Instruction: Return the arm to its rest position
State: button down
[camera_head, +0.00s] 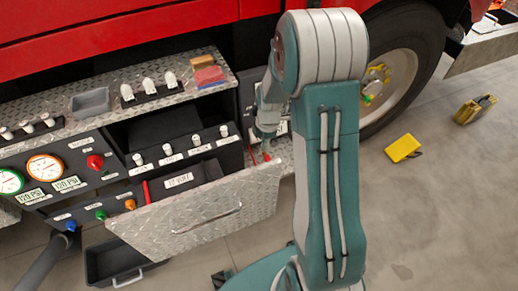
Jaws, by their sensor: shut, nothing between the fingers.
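My arm stands in the middle of the view, teal and pale grey, with its upper link upright and its forearm folded down behind it. My gripper (262,140) is at the lower end of the forearm, beside the right end of the open drawer (205,210) with the diamond-plate front. It is small and partly hidden by my arm, and it looks shut and empty. A small red piece (266,157) shows just below it; whether they touch cannot be told.
A red truck (130,35) with a wheel (400,75) stands behind. A pump panel (60,175) with gauges and knobs is at left. A black bin (115,262) lies below the drawer. Yellow blocks (403,148) lie on the otherwise mostly clear floor at right.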

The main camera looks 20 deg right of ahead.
jog(key=s+a+r+m+t, duration=0.1)
jog(key=s+a+r+m, duration=0.15)
jog(key=r, duration=0.35)
jog(key=s+a+r+m+t, duration=0.1)
jog(key=r+m, duration=0.2)
jog(key=r, duration=0.2)
jog(key=s+a+r+m, duration=0.1)
jog(key=s+r+m, duration=0.1)
jog(key=r, duration=0.4)
jog(key=s+a+r+m+t, duration=0.1)
jog(key=s+a+r+m, duration=0.1)
jog(key=s+r+m, duration=0.2)
jog(key=s+a+r+m+t, duration=0.2)
jog(key=s+r+m, duration=0.3)
jog(key=s, duration=0.5)
jog(key=shift+s+a+r+m+t+h, duration=0.3)
jog(key=shift+s+m, duration=0.1)
jog(key=shift+m, duration=0.35)
